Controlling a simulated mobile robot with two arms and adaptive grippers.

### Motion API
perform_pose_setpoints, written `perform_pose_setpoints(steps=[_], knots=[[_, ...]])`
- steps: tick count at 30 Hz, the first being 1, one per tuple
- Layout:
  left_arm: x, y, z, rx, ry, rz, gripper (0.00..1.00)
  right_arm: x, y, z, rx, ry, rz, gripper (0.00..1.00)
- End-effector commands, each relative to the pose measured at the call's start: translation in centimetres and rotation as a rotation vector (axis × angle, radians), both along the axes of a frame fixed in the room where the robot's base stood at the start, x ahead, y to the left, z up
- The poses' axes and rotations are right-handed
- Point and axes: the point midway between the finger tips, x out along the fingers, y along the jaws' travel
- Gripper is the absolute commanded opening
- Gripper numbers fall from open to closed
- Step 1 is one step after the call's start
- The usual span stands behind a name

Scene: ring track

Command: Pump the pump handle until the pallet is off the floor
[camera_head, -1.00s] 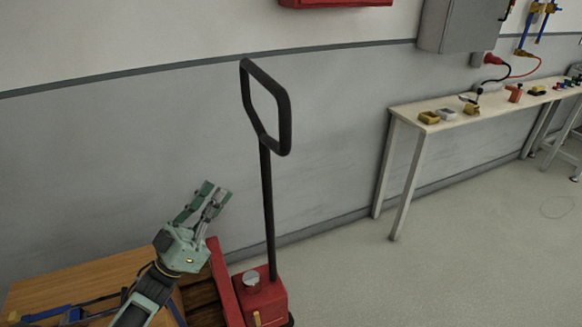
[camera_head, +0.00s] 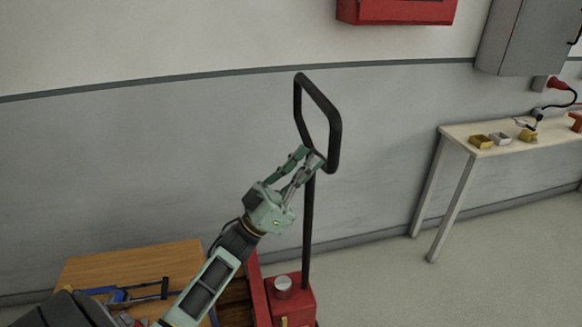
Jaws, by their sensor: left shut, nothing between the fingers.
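The pump handle (camera_head: 308,232) is a black upright bar with a loop at its top, rising from the red pump body (camera_head: 290,300) of a pallet truck. My left gripper (camera_head: 309,155) is shut and empty. In the picture its fingertips overlap the lower part of the loop; I cannot tell whether they touch it. A brown wooden surface (camera_head: 238,293), perhaps the pallet, shows beside the red truck, mostly hidden by my left arm. Its height over the floor cannot be seen. My right gripper is not in view.
A wooden table (camera_head: 130,266) with a blue-handled tool (camera_head: 122,295) stands at the lower left. A pale bench (camera_head: 470,150) with small boxes stands along the wall at the right. A red box (camera_head: 395,11) and a grey cabinet (camera_head: 525,38) hang on the wall. The floor (camera_head: 400,290) at right is clear.

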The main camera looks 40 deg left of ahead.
Motion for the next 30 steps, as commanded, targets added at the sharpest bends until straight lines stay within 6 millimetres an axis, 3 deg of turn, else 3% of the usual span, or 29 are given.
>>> perform_pose_setpoints(steps=[19,23,30], knots=[[1.5,-1.2,0.2,0.013,0.012,-0.001,0.00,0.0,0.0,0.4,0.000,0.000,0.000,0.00],[3.5,-2.9,0.5,0.034,0.038,-0.003,0.00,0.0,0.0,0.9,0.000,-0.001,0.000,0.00],[10.0,-8.5,0.4,0.111,0.126,-0.001,0.00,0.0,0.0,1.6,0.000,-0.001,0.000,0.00]])
